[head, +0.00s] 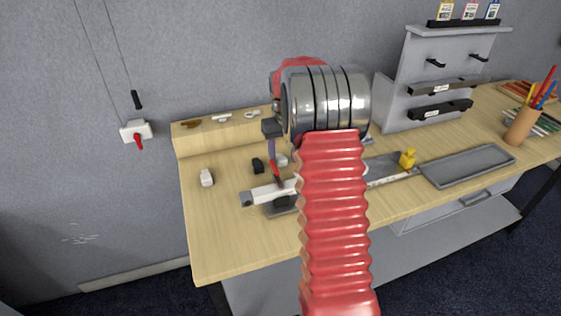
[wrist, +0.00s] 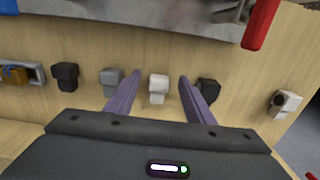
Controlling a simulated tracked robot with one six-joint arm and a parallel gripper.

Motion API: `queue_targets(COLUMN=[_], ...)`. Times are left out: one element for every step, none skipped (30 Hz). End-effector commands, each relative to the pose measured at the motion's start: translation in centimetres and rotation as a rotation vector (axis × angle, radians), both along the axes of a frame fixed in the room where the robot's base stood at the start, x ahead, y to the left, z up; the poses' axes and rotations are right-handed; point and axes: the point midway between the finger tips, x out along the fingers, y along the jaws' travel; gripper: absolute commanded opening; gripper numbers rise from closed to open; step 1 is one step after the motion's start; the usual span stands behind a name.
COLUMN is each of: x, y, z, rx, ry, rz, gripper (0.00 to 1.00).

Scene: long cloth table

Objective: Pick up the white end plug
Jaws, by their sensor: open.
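In the wrist view, a small white plug (wrist: 158,88) stands on the wooden bench top (wrist: 225,50) between the two purple-grey fingers of my gripper (wrist: 160,76). The fingers are open, with a gap on both sides of it. A second white piece (wrist: 286,103), with a dark round spot on its side, lies apart at the far right of the wrist view. A white piece also stands at the bench's left in the head view (head: 206,177). In the head view my arm hides much of the area around the gripper.
A black piece (wrist: 208,92) stands close beside the right finger, and a grey piece (wrist: 112,81) beside the left one. Another black piece (wrist: 65,76) is farther left. A red-handled tool (wrist: 261,24) lies near the top. A grey tray (head: 467,166) is at the right.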

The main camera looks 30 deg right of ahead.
Motion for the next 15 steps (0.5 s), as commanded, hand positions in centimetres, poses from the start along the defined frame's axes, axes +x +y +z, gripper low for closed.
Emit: queue_targets(x=[-0.03, -0.03, -0.02, -0.01, -0.01, -0.01, -0.01, -0.01, 0.0, 0.0, 0.01, 0.01, 0.01, 0.01, 0.01], y=[0.03, 0.03, 0.03, 0.02, 0.02, 0.02, 0.02, 0.02, 0.02, 0.02, 0.03, 0.03, 0.03, 0.03, 0.03], z=[-0.5, -0.67, -0.81, -0.86, -0.88, -0.87, -0.86, -0.85, -0.85, -0.84, -0.84, -0.84, -0.83, -0.83, -0.83], rx=[0.001, 0.001, 0.0, 0.0, 0.0, 0.0, 0.0, 0.0, 0.0, 0.0, 0.0, 0.0, 0.0, 0.0, 0.0], ry=[0.002, 0.002, 0.001, 0.001, 0.001, 0.0, 0.0, 0.0, 0.0, 0.0, 0.0, 0.0, 0.0, 0.0, 0.0], rz=[0.0, 0.0, 0.0, 0.0, 0.0, 0.0, 0.0, 0.0, 0.0, 0.0, 0.0, 0.0, 0.0, 0.0, 0.0], gripper=[0.48, 0.48, 0.48, 0.48, 0.48, 0.48, 0.48, 0.48, 0.48, 0.48, 0.48, 0.48, 0.48, 0.48, 0.48])
